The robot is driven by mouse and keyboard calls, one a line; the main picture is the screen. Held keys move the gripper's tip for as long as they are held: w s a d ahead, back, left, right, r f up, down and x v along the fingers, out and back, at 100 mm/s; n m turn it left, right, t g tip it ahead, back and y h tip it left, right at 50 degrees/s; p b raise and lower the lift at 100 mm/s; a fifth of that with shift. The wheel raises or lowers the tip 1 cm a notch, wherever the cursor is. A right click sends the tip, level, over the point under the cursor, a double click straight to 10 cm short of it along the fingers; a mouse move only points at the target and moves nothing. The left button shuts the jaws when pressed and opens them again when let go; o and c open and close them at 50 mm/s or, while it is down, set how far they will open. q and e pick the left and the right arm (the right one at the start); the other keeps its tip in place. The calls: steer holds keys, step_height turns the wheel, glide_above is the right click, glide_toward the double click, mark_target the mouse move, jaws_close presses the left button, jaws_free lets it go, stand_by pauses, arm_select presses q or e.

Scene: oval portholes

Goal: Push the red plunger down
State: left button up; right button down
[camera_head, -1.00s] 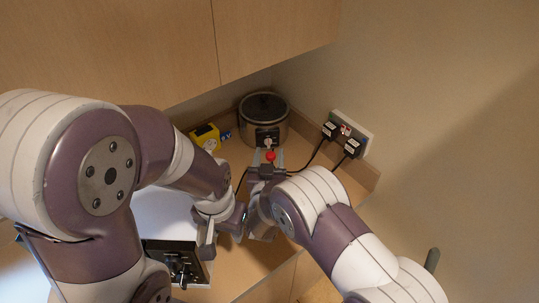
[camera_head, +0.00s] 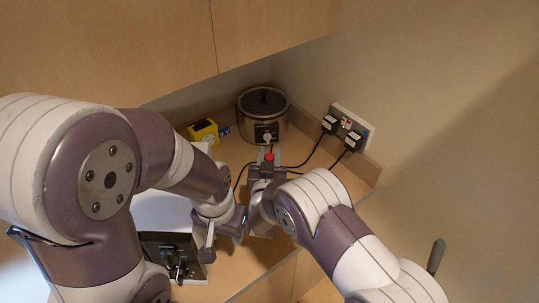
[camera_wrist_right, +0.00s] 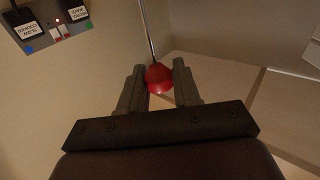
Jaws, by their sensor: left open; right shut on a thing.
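The red plunger (camera_head: 269,157) shows as a small red knob in front of the round cooker. In the right wrist view it is a red bulb (camera_wrist_right: 159,80) with a thin metal rod rising from it. My right gripper (camera_head: 267,166) has its fingers on either side of the red bulb and is shut on it; the fingers also show in the wrist view (camera_wrist_right: 159,88). My left gripper (camera_head: 210,240) is open, lower left of the right one, above the counter; its fingertips are partly hidden by its own arm. The plunger's mounting is hidden.
The round cooker (camera_head: 263,112) stands in the back corner beside a yellow box (camera_head: 204,132). A wall socket (camera_head: 349,131) has two black plugs with cables. A dark box (camera_head: 172,255) with a lever lies near my left arm. Cupboards (camera_head: 110,50) hang above.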

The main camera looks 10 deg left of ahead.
step_height(320, 180, down, 6)
steer(key=b, duration=0.4)
steer(key=shift+f, duration=0.25)
steer(key=shift+s+d+r, duration=0.1)
steer(key=shift+r, duration=0.1)
steer(key=c, duration=1)
jaws_free()
steer(key=shift+c, duration=0.2)
arm_select(q)
step_height(320, 180, down, 6)
steer(key=shift+r, duration=0.15)
arm_select(e)
steer(key=shift+o, duration=0.8)
arm_select(q)
step_height(320, 180, up, 2)
steer(key=p, duration=0.3)
steer(key=shift+r, duration=0.25)
arm_select(e)
steer(key=s+d, duration=0.2)
steer(key=s, duration=1)
steer(key=shift+s, duration=0.15)
